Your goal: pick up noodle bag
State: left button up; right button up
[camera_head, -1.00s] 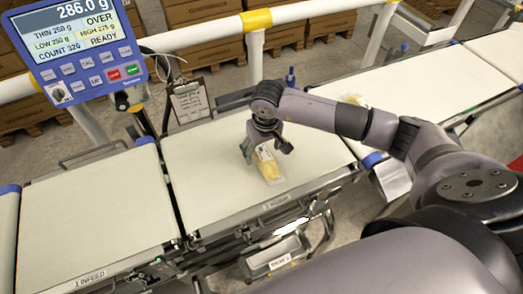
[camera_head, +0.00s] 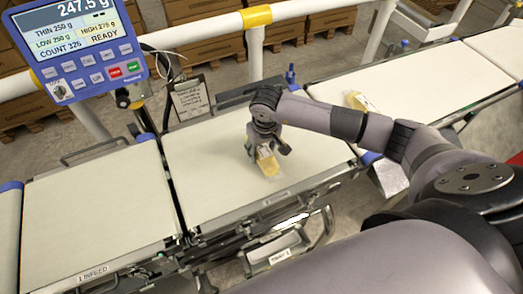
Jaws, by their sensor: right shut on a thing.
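A noodle bag (camera_head: 269,165), yellow with a pale label and clear ends, is at the middle weighing belt (camera_head: 205,180). My right gripper (camera_head: 267,151) reaches down from above and is shut on this bag. The fingers hide part of its upper end. Whether the bag touches the belt is hard to tell. A second noodle bag (camera_head: 357,101) lies on the right-hand belt (camera_head: 425,80), partly behind my right arm. My left gripper is not in view.
The blue display (camera_head: 78,45) at the upper left reads 247.5 g. The infeed belt (camera_head: 95,210) on the left is empty. A clipboard (camera_head: 190,99) hangs behind the middle belt. A white rail with a yellow joint (camera_head: 257,17) runs along the back.

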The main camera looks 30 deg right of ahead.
jog(key=c, duration=0.7)
jog(key=shift+r, duration=0.15)
jog(key=shift+w+r, duration=0.15)
jog(key=shift+r, duration=0.45)
jog(key=shift+r+b, duration=2.45)
jog(key=shift+r, duration=6.85)
